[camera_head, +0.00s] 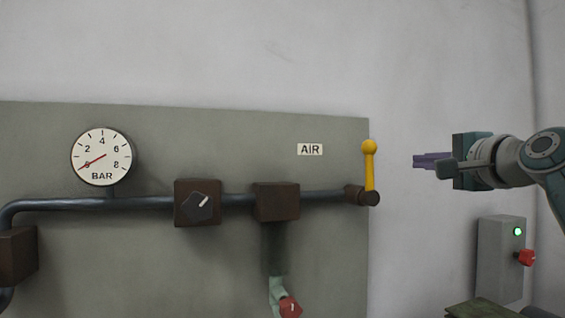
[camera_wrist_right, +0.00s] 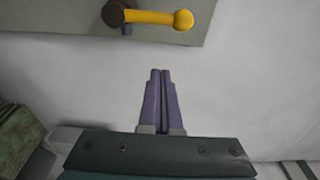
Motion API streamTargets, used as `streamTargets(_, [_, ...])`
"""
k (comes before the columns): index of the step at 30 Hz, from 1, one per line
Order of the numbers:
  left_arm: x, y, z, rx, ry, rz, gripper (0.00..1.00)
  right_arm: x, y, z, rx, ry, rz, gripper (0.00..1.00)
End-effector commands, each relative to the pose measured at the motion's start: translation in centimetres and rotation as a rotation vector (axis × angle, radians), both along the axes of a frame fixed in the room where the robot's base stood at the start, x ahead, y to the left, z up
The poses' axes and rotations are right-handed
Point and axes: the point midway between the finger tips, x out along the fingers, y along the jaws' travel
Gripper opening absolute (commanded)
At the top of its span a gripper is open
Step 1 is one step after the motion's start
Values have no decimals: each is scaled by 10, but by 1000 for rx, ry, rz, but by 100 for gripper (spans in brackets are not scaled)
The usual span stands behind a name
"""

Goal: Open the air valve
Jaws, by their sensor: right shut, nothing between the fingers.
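The air valve's yellow lever (camera_head: 369,172) stands upright at the right end of the dark pipe, with a ball knob on top, near the grey panel's right edge. An AIR label (camera_head: 310,149) is to its upper left. In the right wrist view the yellow lever (camera_wrist_right: 153,17) lies across the top, beyond my fingertips. My right gripper (camera_head: 416,161) is to the right of the lever, pointing left, apart from it. Its purple fingers (camera_wrist_right: 160,72) are together and empty. My left gripper is not in view.
A pressure gauge (camera_head: 101,157) on the grey panel (camera_head: 230,130) has its needle near 0. A black knob (camera_head: 198,207) sits on the pipe (camera_head: 110,203). A grey box (camera_head: 497,262) with a green light and red knob stands at lower right. Bare wall lies between lever and gripper.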

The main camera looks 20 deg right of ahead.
Motion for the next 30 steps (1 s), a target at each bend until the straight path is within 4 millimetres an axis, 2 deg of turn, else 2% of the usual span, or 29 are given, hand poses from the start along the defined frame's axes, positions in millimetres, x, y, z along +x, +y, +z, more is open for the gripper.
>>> streamTargets(12, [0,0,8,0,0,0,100,58,-14,1,0,2,1,0])
streamTargets(21, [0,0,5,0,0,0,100,84,-20,0,0,2,0,0])
streamTargets(24, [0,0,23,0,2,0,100,83,-5,5,-1,2,4,0])
streamTargets(30, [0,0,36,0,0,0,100,81,15,2,-1,2,2,0])
